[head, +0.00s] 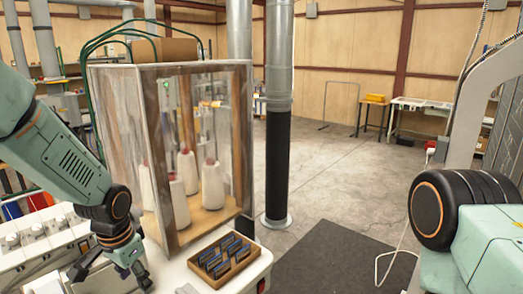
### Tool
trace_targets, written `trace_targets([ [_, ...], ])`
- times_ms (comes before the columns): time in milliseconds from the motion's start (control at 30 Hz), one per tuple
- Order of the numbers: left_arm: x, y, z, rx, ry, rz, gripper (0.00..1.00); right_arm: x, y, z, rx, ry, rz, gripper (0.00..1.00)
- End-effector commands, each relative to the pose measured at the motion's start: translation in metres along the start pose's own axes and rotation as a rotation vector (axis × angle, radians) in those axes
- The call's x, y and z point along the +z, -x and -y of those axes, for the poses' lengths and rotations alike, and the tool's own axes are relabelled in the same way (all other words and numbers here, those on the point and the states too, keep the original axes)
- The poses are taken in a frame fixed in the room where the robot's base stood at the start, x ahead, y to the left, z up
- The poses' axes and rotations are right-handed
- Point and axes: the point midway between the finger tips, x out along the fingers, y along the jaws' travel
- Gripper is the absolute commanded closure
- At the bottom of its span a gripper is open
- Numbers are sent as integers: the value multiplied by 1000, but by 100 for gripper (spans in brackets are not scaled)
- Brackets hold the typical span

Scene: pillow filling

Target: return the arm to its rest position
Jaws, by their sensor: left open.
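My left arm comes in from the left edge of the head view and bends down. Its gripper (114,270) is open at the bottom left, its fingers spread and pointing down. I see nothing held between the fingers. The gripper hangs beside the left edge of a white worktop (258,268), in front of a clear-walled cabinet. I cannot tell whether it touches the worktop. My right gripper does not show.
The cabinet (163,95) holds several white cones (187,172). A wooden tray (225,262) with dark slotted pieces lies on the worktop. A grey column (278,120) stands behind. A dark mat (340,258) lies on the open floor to the right.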

Motion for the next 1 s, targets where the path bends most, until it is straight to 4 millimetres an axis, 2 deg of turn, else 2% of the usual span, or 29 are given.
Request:
trace_targets([
  [33, 19, -28, -22, 32, 24, 19, 44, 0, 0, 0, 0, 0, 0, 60],
  [100, 42, -58, -48, 65, 71, 25, 44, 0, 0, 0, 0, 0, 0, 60],
  [167, 65, -81, -71, 89, 117, 33, 44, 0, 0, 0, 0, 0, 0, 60],
  [300, 128, -123, -124, 128, 234, 63, 44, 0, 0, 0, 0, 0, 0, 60],
  [400, 174, -140, -157, 136, 318, 88, 44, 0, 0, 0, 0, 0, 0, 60],
  [500, 215, -147, -181, 131, 390, 113, 44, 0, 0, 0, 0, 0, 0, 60],
  [700, 284, -142, -214, 98, 495, 159, 44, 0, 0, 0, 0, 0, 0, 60],
  [767, 303, -138, -221, 85, 520, 173, 44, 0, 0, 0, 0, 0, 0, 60],
  [1000, 302, -177, -222, 83, 522, 159, 44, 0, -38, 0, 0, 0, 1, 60],
])
